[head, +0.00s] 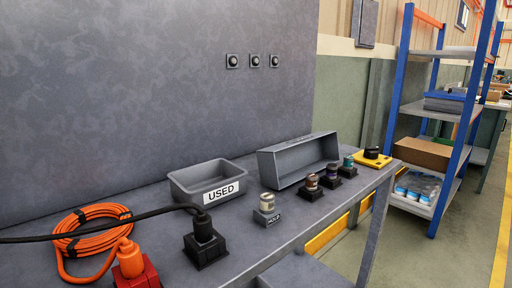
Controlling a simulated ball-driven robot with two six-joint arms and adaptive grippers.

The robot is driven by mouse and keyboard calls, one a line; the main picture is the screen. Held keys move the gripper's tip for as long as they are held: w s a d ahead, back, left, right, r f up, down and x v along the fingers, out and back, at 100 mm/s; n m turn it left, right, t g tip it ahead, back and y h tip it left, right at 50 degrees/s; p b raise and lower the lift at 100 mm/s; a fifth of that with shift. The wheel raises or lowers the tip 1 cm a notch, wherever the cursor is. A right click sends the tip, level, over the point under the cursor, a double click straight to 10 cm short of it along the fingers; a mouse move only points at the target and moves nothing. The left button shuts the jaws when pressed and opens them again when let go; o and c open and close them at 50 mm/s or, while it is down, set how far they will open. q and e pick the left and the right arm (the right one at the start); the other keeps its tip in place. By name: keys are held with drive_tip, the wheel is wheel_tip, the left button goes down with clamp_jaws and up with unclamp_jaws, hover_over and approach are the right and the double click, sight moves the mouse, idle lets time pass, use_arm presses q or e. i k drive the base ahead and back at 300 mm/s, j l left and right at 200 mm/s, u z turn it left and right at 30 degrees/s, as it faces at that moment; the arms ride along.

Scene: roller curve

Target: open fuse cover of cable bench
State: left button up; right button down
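The cable bench (140,205) is a grey table along a grey upright panel. A long grey hollow box (298,162), which looks like the fuse cover, stands tipped on the bench with its open side toward the front. In front of it is a row of fuses in black sockets: a brown one (312,184), a dark one (331,174) and a green-topped one (348,165). They are uncovered. Another fuse (267,203) stands in a holder labelled HOLD. Neither of my grippers is in view.
A grey bin marked USED (190,178) is left of the cover. A yellow base with a black knob (371,156) sits at the right end. An orange cable coil (85,232), an orange plug in a red socket (132,265) and a black plug (204,237) occupy the left front.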

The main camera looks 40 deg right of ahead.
sight(274, 161)
drive_tip(key=l+u, duration=0.3)
drive_tip(key=l, duration=0.3)
drive_tip(key=l+u, duration=0.35)
drive_tip(key=l, duration=0.2)
drive_tip(key=k+l+u, duration=0.15)
drive_tip(key=l+u, duration=0.15)
drive_tip(key=l, duration=0.25)
